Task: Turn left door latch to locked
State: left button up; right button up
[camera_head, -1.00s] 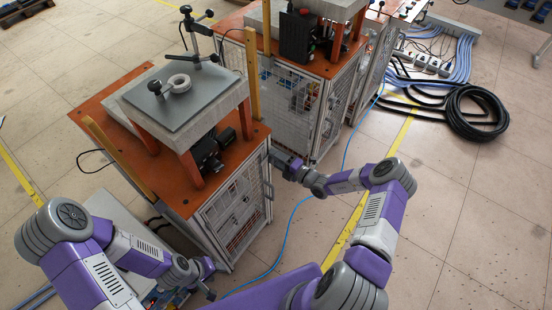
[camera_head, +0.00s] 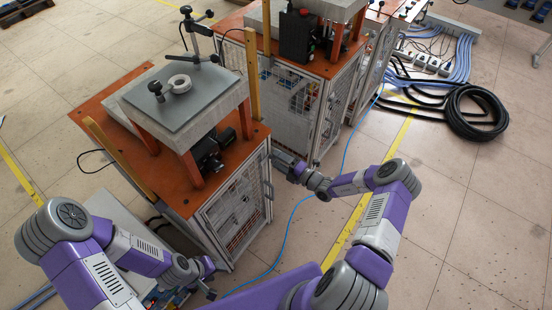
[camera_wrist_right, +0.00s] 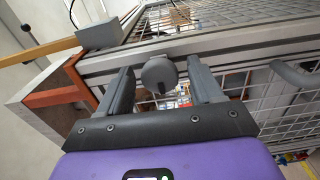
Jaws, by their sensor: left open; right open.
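A round grey knob (camera_wrist_right: 158,74), which looks like the door latch, sits on the grey cabinet frame in the right wrist view. My right gripper (camera_wrist_right: 160,88) is open, with one finger on each side of the knob; I cannot tell whether they touch it. In the head view my right gripper (camera_head: 279,157) is at the upper right edge of the near cabinet's mesh doors (camera_head: 235,213), and the knob cannot be made out there. My left gripper (camera_head: 211,292) is open, low beside the cabinet's front, away from the knob.
The near cabinet's orange top (camera_head: 180,190) carries a grey plate (camera_head: 188,98) on orange legs. A second cabinet (camera_head: 305,105) stands close behind my right gripper. A blue cable (camera_head: 285,235) runs over the floor. A black hose coil (camera_head: 475,112) lies at the right.

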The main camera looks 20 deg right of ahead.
jog(key=v, duration=0.5)
jog(key=shift+s+d+p, duration=0.15)
jog(key=shift+s+p, duration=0.25)
